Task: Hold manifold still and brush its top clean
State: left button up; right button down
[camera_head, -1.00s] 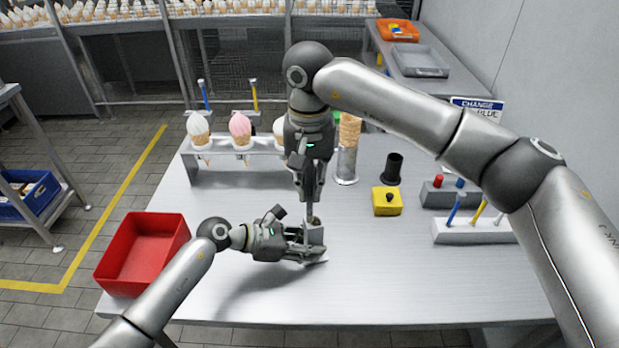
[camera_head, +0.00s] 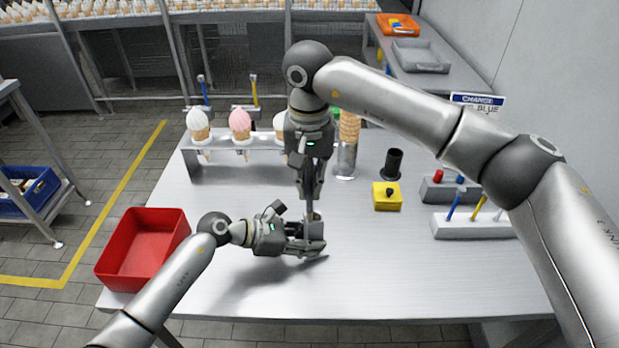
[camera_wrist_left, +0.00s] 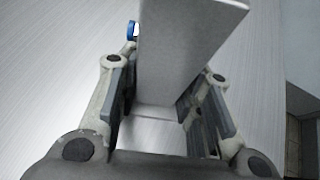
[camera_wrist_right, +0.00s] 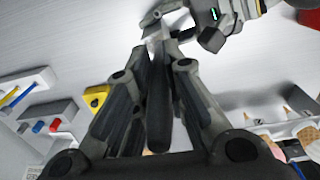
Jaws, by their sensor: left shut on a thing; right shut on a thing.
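The manifold shows in the left wrist view as a plain grey block (camera_wrist_left: 185,55) between the fingers of my left gripper (camera_wrist_left: 165,105). In the head view my left gripper (camera_head: 312,238) is shut on it low over the table, and the fingers hide most of it. My right gripper (camera_head: 311,192) points down just above it, shut on a brush. The brush's dark handle (camera_wrist_right: 158,105) runs between the fingers in the right wrist view. The brush's lower end is at the manifold's top; I cannot tell whether the bristles touch.
A red bin (camera_head: 143,245) stands on the left of the table (camera_head: 400,280). A cone rack (camera_head: 225,150) is at the back left. A yellow block with a black knob (camera_head: 386,197), a black cup (camera_head: 393,165) and tool holders (camera_head: 470,228) stand right. The front middle is clear.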

jog(key=shift+f, duration=0.2)
jog(key=shift+d, duration=0.15)
jog(key=shift+w+d+r, duration=0.1)
jog(key=shift+w+d, duration=0.05)
jog(key=shift+d, duration=0.35)
jog(key=shift+w+d, duration=0.15)
jog(key=shift+d, duration=0.3)
jog(key=shift+a, duration=0.2)
jog(key=shift+s+a, duration=0.3)
jog(key=shift+a, duration=0.6)
jog(key=shift+d, duration=0.1)
jog(key=shift+w+d, duration=0.15)
jog(key=shift+d, duration=0.35)
jog(key=shift+w+d, duration=0.15)
jog(key=shift+d, duration=0.35)
